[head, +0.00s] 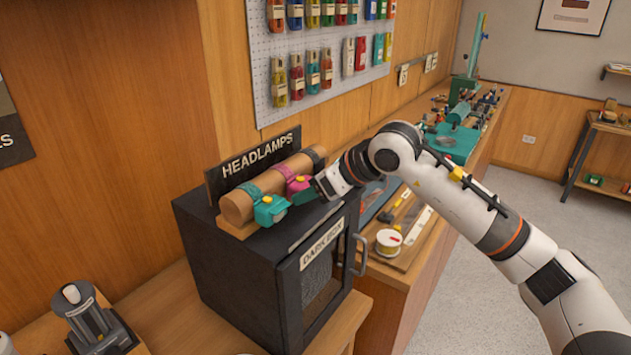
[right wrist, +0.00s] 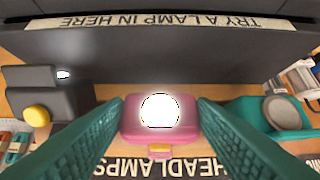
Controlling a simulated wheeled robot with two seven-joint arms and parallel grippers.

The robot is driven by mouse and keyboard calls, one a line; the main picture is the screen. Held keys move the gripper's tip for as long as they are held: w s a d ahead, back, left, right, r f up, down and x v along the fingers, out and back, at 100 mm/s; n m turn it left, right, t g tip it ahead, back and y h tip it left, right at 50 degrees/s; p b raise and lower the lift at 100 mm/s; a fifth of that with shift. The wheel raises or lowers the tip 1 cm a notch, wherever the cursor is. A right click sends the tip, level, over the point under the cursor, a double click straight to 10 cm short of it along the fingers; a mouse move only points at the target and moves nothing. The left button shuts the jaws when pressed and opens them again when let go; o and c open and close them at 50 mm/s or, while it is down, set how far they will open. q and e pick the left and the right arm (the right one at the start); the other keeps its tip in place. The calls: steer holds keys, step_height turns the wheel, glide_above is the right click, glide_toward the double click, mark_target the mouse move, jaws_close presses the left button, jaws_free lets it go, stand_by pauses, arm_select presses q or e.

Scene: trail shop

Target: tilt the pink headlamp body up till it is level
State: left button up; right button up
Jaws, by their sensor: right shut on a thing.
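The pink headlamp body (head: 296,184) sits on its strap around the wooden roll, between a teal and a black headlamp. In the right wrist view, the pink body (right wrist: 130,122) shows between my finger pads, its lens (right wrist: 160,110) glowing white towards the camera. My right gripper (head: 306,196) is shut on the pink body, one teal finger at each side. The gripper partly hides the body in the head view, and I cannot tell its exact tilt. My left gripper is not in view.
The teal headlamp (head: 270,210) and black headlamp (right wrist: 45,100) flank my fingers closely. The wooden roll (head: 236,207) stands on the black dark box (head: 235,275), before the HEADLAMPS sign (head: 262,154). A spool (head: 388,242) lies on the counter at right.

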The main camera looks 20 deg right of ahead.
steer(key=shift+w+a+r+g+p, duration=0.1)
steer(key=shift+r+g+p, duration=0.2)
steer(key=shift+g+p, duration=0.1)
steer(key=shift+h, duration=0.3)
steer(key=o, duration=0.7)
steer(key=shift+f, duration=0.1)
steer(key=shift+c, duration=0.2)
steer(key=b+v, duration=0.4)
steer(key=v, duration=0.8)
